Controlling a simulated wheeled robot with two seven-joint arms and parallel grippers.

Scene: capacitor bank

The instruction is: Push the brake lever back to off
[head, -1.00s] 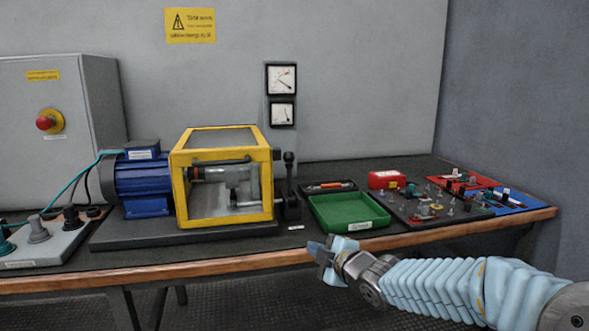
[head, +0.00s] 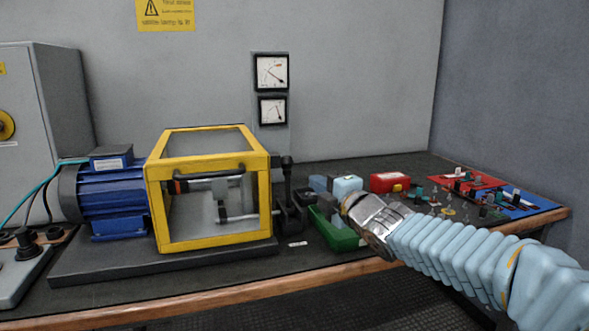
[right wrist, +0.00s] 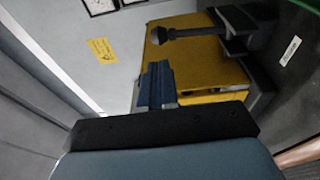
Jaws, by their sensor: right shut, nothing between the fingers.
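The black brake lever (head: 287,178) stands about upright at the right side of the yellow-framed guard box (head: 208,242), with its knob at the top and a black bracket (head: 291,216) at its foot. In the right wrist view the lever (right wrist: 190,32) runs sideways, its round knob in front of the yellow box. My right gripper (head: 318,184) is to the right of the lever, above the green tray, its fingers pointing left towards it. Its fingers are shut and empty in the right wrist view (right wrist: 158,84). A gap seems to show between fingertips and lever. My left gripper is out of view.
The green tray (head: 335,236) is partly hidden under my right gripper. A red box (head: 390,182) and a board with several small parts lie farther right. A blue motor (head: 125,193) stands left of the guard. The wooden table edge (head: 200,300) runs along the front.

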